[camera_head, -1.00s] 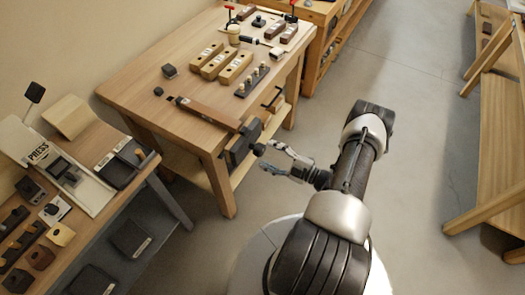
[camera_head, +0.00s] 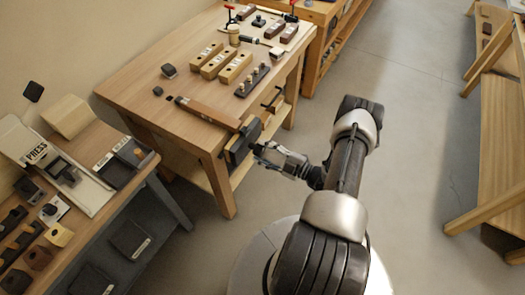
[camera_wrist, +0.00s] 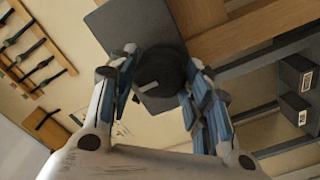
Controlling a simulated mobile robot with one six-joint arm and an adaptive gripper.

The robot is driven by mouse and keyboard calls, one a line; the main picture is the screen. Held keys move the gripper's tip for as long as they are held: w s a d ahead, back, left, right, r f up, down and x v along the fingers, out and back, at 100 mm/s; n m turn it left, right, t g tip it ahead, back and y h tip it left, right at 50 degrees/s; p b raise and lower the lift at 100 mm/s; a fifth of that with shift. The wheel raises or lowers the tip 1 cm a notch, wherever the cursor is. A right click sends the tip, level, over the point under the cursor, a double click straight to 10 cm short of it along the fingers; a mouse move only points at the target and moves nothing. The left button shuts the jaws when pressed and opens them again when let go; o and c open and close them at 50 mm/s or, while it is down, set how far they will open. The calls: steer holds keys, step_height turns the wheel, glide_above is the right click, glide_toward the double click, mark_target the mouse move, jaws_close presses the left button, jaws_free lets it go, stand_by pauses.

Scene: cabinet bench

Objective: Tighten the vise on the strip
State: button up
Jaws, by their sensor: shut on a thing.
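The dark vise (camera_head: 240,142) is mounted at the front edge of the wooden bench. The brown strip (camera_head: 208,113) lies along the bench top, with its near end at the vise. My gripper (camera_head: 262,152) is at the front of the vise. In the wrist view my gripper (camera_wrist: 160,66) has its fingers closed around the round dark knob (camera_wrist: 161,78), which carries a short light mark. The dark jaw plate (camera_wrist: 130,25) shows behind the knob. Whether the jaws touch the strip cannot be told; the fingers hide the knob in the head view.
The bench (camera_head: 140,82) also holds wooden blocks (camera_head: 235,68) and a dark rack with pegs (camera_head: 252,80). A lower side table with a press (camera_head: 38,152) stands at the left. The floor (camera_head: 400,130) to the right of my arm is clear.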

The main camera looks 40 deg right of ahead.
steer(key=c, duration=0.3)
steer(key=m+b, duration=0.1)
steer(key=m, duration=0.1)
steer(key=shift+f+m, duration=0.1)
steer(key=shift+m, duration=0.3)
steer(key=shift+m+b, duration=0.4)
steer(key=shift+m, duration=0.2)
steer(key=m+b, duration=0.1)
steer(key=m, duration=0.3)
steer(key=shift+w, duration=0.1)
steer(key=o, duration=0.9)
